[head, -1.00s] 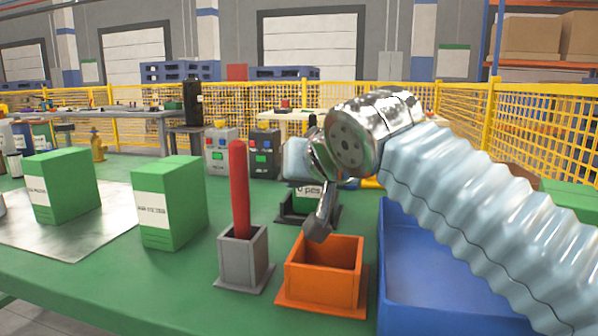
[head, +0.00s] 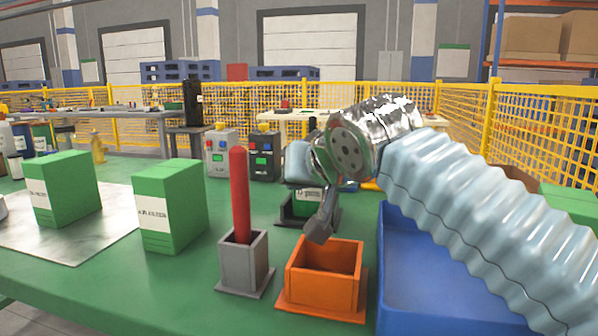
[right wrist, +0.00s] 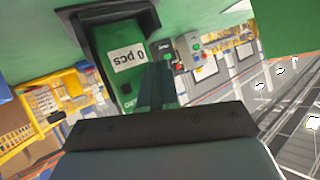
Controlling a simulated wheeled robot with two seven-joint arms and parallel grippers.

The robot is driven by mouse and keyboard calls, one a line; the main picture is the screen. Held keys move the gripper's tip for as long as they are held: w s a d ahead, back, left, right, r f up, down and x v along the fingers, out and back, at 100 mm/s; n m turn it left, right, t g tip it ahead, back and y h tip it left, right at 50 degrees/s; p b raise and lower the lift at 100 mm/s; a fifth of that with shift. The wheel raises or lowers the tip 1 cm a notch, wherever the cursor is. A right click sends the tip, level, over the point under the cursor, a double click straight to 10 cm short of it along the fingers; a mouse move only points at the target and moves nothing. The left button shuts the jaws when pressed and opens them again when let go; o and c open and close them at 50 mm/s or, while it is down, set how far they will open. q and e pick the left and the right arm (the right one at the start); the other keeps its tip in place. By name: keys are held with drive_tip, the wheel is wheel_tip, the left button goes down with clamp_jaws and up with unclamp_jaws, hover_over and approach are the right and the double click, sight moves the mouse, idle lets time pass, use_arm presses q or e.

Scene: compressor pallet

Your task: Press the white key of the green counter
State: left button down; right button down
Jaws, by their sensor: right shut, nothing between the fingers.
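The green counter (head: 303,196) stands on the green table behind the orange box, partly hidden by my right gripper. In the right wrist view the counter (right wrist: 103,42) appears tilted, with a white display (right wrist: 127,58) reading "0 pcs". A small pale spot (right wrist: 126,88) on its face, beside my fingers, may be the white key; it is too small to be sure. My right gripper (head: 319,230) is shut and empty, pointing down in front of the counter. In the wrist view its fingers (right wrist: 157,80) overlap the counter's edge; contact cannot be told. My left gripper is not in view.
An orange box (head: 325,284) stands just in front of my right gripper. A grey holder (head: 244,266) with an upright red stick (head: 239,195) is left of it. A blue bin (head: 437,275) lies under my right arm. Green cartons (head: 170,207) stand at left.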

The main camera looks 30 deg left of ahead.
drive_tip(key=shift+w, duration=0.1)
drive_tip(key=shift+w+a+p, duration=0.1)
drive_tip(key=shift+w+p, duration=0.25)
drive_tip(key=shift+w, duration=0.05)
idle(0.7)
idle(0.3)
drive_tip(key=shift+s, duration=0.35)
drive_tip(key=shift+s+d+b, duration=0.2)
drive_tip(key=shift+s+b, duration=0.2)
drive_tip(key=shift+s, duration=0.05)
drive_tip(key=shift+s, duration=0.15)
drive_tip(key=shift+s+d+f+b, duration=0.1)
drive_tip(key=shift+s+d+b, duration=0.15)
drive_tip(key=shift+s+b, duration=0.6)
drive_tip(key=shift+s+d, duration=0.15)
drive_tip(key=shift+s, duration=0.6)
drive_tip(key=shift+s+d, duration=0.15)
drive_tip(key=shift+s, duration=0.55)
